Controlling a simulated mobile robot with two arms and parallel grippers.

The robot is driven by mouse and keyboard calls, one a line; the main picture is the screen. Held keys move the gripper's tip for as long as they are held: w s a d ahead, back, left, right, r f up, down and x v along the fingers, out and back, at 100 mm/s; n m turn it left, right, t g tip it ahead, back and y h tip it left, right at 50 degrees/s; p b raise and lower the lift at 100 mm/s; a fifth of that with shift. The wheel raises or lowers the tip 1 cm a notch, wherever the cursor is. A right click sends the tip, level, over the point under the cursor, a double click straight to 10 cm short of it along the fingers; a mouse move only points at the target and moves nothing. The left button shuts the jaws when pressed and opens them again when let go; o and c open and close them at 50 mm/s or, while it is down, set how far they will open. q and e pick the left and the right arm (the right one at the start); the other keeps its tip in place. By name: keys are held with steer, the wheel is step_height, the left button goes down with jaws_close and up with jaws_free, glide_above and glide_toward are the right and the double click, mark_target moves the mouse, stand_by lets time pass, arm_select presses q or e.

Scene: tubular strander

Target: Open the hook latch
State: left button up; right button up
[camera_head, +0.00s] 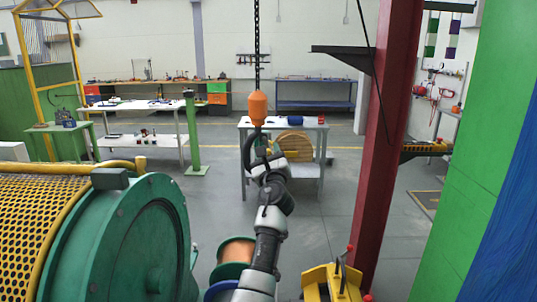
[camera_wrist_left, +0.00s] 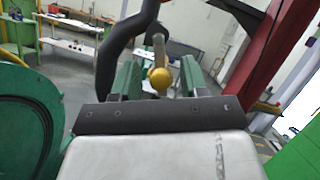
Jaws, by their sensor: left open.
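A dark crane hook (camera_head: 247,151) hangs below an orange hook block (camera_head: 258,108) on a chain. In the left wrist view the hook's dark curved body (camera_wrist_left: 112,58) rises at the left of the fingers. The hook latch (camera_wrist_left: 159,48) shows there as a thin tan bar with a yellow ball (camera_wrist_left: 160,79) at its near end. My left gripper (camera_head: 265,153) is at the hook, its fingertips hard to make out in the head view. In the wrist view its green fingers (camera_wrist_left: 160,75) are open, one on each side of the ball, with visible gaps. My right gripper is not in view.
A red column (camera_head: 385,140) stands right of the hook. A green machine drum (camera_head: 130,240) with yellow mesh guard fills the lower left. A white table (camera_head: 308,127) stands behind the hook. A yellow fixture (camera_head: 335,283) and a copper-coloured spool (camera_head: 237,250) are below.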

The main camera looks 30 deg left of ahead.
arm_select(q)
jaws_close()
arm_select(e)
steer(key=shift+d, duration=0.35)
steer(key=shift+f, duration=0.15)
arm_select(q)
steer(key=shift+d+n+b, duration=0.15)
steer(key=shift+n+b, duration=0.35)
steer(key=shift+n, duration=0.2)
steer(key=shift+w+d+r+n+g+b, duration=0.2)
steer(key=shift+d+r+n+g+b, duration=0.6)
steer(key=shift+n, duration=1.7)
steer(key=shift+w+a+r+n+g+p, duration=0.1)
steer(key=shift+w+a+r+n+g, duration=0.2)
steer(key=shift+n+g, duration=1.65)
steer(key=shift+w+d+r+n+g+b, duration=0.1)
steer(key=shift+d+r+n+g+b, duration=0.45)
steer(key=shift+n, duration=2.5)
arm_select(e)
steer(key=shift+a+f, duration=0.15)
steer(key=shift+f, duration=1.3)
arm_select(q)
steer(key=shift+a+r, duration=0.15)
steer(key=shift+a, duration=0.05)
